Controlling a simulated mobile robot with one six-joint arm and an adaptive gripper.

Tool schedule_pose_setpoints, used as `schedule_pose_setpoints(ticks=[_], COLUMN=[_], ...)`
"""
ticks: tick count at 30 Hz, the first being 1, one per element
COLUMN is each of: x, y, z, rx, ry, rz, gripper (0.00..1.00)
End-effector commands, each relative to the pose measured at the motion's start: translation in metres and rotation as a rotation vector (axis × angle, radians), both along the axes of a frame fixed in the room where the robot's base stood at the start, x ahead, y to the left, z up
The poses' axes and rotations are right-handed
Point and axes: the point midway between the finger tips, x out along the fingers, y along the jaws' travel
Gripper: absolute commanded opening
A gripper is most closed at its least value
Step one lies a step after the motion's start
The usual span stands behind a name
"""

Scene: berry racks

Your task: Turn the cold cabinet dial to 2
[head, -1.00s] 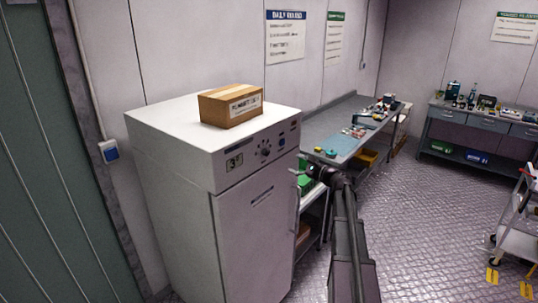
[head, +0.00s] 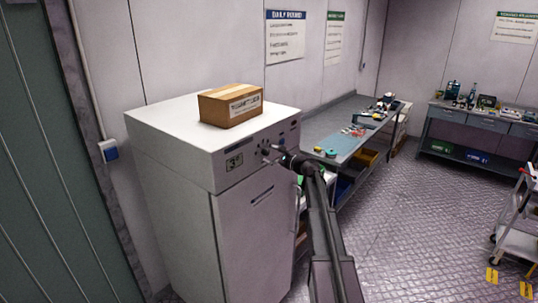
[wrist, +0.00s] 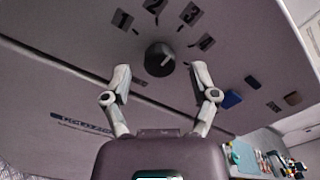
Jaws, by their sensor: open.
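The cold cabinet (head: 243,235) is white and stands at the left of centre in the head view, with a control panel along its top front. In the wrist view the black round dial (wrist: 159,59) has a pale pointer mark directed to the right, roughly toward the 4. Dark labels 1, 2 (wrist: 155,5), 3 and 4 fan around the dial. My gripper (wrist: 160,80) is open, its fingertips apart to the left and right of the dial, with nothing held. In the head view my gripper (head: 272,154) is at the panel and largely hides the dial.
A cardboard box (head: 231,105) sits on top of the cabinet. A small display (head: 234,161) is on the panel's left. A blue button (wrist: 231,99) lies right of the dial. A workbench (head: 340,143) with small items stands behind my arm.

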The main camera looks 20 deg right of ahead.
Motion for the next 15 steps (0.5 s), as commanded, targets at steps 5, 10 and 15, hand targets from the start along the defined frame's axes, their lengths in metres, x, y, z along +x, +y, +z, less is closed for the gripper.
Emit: schedule_pose_setpoints(ticks=[5,10,15], x=[0.0092,0.0102,0.0101], y=[0.0053,0.0063,0.0063], z=[0.0000,0.0000,0.0000], rx=[0.000,0.000,0.000], ry=[0.000,0.000,0.000], rz=[0.001,0.000,0.000], gripper=[0.76,0.76,0.76])
